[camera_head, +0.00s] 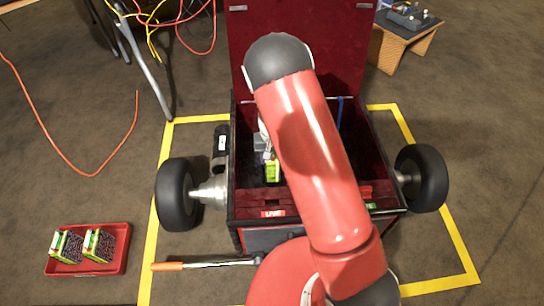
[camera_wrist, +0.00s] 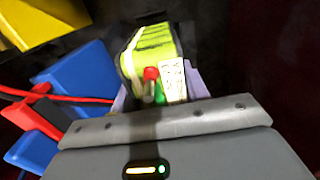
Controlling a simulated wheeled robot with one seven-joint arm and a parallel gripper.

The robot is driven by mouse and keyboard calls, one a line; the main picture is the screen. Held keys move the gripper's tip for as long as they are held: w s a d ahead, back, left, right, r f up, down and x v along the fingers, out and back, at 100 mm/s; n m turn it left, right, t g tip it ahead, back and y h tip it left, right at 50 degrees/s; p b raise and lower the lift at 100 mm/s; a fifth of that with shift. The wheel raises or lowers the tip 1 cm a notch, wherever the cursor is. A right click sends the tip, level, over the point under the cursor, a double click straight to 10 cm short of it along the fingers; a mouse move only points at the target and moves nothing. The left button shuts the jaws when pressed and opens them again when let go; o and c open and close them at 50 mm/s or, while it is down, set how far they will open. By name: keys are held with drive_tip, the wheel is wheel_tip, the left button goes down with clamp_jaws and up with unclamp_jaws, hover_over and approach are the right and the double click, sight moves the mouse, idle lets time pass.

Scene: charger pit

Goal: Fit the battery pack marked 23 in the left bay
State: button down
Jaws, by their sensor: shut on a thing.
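A yellow-green battery pack (camera_head: 273,172) is inside the left part of the dark red cart's open box. In the wrist view the pack (camera_wrist: 152,50) shows a red terminal, a green terminal and a white label; I cannot read its number. My gripper (camera_wrist: 160,90) is shut on this pack, with a pale finger at each side. My gripper (camera_head: 268,155) is partly hidden behind my arm in the head view. The bay floor is dark, and I cannot tell whether the pack touches it. My arm hides the middle of the box.
A red tray (camera_head: 88,271) on the floor at left holds two packs (camera_head: 98,245). A red "LIVE" label (camera_head: 272,214) is on the cart's front edge. An orange-handled bar (camera_head: 168,266) lies in front. Blue blocks (camera_wrist: 85,75) and red cables (camera_wrist: 85,98) are left of my gripper.

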drive_tip(key=shift+w+f+b, duration=0.1)
drive_tip(key=shift+f+b, duration=0.2)
drive_tip(key=shift+f, duration=0.1)
drive_tip(key=c, duration=0.8)
unclamp_jaws()
drive_tip(key=shift+c, duration=0.2)
drive_tip(key=shift+o, duration=1)
wheel_tip(320, 180, up, 8)
drive_tip(key=shift+f+p, duration=0.1)
drive_tip(key=shift+p, duration=0.55)
